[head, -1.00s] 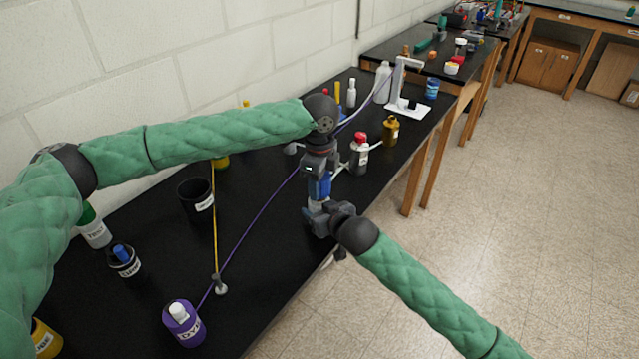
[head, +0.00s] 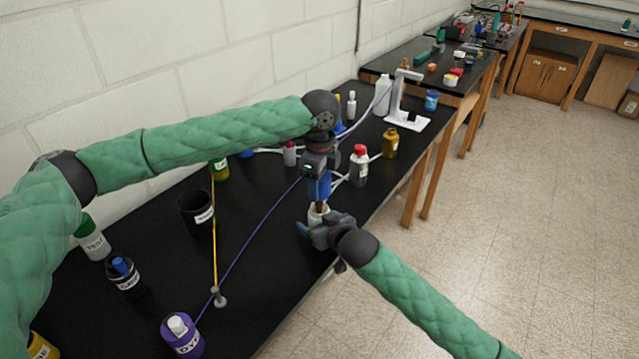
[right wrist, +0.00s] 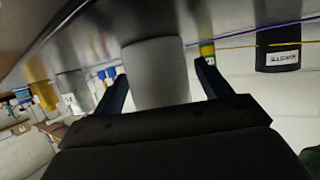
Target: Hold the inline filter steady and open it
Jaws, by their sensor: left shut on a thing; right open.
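My left gripper (head: 319,160) is shut on the blue upper body of the inline filter (head: 319,187) and holds it upright above the front of the black bench. A narrow brown section (head: 319,207) shows below the blue body, above a pale grey-white cup (head: 317,218). My right gripper (head: 318,232) is open at the cup, its fingers spread. In the right wrist view the grey cup (right wrist: 155,75) stands between the two open fingers (right wrist: 162,85). Gaps show on both sides of it. I cannot tell whether the cup is still joined to the brown section.
A white bottle with a red cap (head: 359,165) and a brown bottle (head: 390,143) stand to the right. A black cup (head: 196,209) and a purple bottle (head: 182,336) are at the left. Purple and yellow lines (head: 214,240) cross the bench. Open floor lies beyond its front edge.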

